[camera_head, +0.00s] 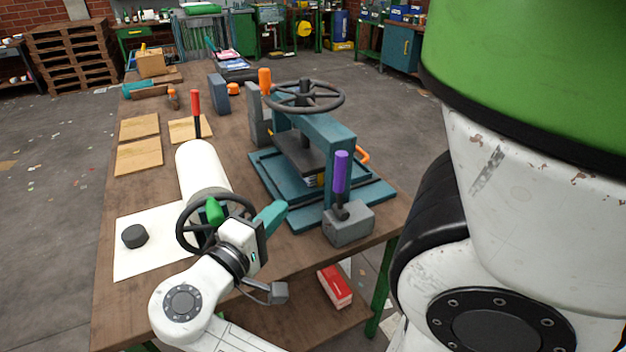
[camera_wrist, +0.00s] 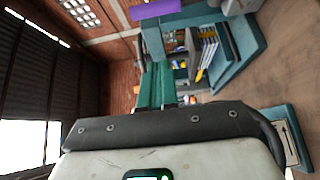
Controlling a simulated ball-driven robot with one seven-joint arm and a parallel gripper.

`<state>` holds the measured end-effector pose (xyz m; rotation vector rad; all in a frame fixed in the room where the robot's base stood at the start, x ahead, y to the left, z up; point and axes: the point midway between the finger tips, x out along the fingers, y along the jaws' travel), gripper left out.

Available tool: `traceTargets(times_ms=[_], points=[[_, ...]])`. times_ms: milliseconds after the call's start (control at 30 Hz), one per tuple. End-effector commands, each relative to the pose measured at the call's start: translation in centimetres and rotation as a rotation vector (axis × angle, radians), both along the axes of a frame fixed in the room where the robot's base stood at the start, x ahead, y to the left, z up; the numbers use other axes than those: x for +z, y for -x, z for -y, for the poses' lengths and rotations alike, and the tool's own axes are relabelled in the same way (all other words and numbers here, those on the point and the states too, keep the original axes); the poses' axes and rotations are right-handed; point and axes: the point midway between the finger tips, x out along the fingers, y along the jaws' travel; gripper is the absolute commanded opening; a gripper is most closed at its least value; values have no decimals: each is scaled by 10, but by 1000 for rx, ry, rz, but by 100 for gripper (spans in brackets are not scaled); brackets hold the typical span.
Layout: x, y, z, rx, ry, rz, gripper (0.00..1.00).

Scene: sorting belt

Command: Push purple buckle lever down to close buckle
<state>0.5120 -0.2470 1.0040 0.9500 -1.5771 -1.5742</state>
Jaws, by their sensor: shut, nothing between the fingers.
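The purple lever (camera_head: 341,172) stands upright on a grey block (camera_head: 348,226) at the front right corner of the teal press. A purple piece, likely the same lever, shows at the top edge of the wrist view (camera_wrist: 155,9). My gripper (camera_head: 276,212) has teal fingers and is shut and empty. It is to the left of the lever and apart from it, pointing toward the press. The exact gap in depth is hard to tell.
The teal press (camera_head: 325,130) with a dark handwheel on top stands right behind the grey block. A white cylinder (camera_head: 203,170) and another dark handwheel (camera_head: 183,225) are left of my gripper. A red box (camera_head: 335,287) lies below the table's front edge.

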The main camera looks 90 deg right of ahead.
Motion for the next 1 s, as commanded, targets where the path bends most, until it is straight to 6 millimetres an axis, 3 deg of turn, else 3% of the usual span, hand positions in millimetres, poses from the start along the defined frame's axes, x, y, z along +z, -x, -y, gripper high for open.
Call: traceTargets(times_ms=[333, 833, 1000], points=[[0, 6, 9, -3, -1, 0, 0], [-1, 51, 89, -5, -1, -1, 0], [-2, 74, 95, -2, -1, 0, 0]])
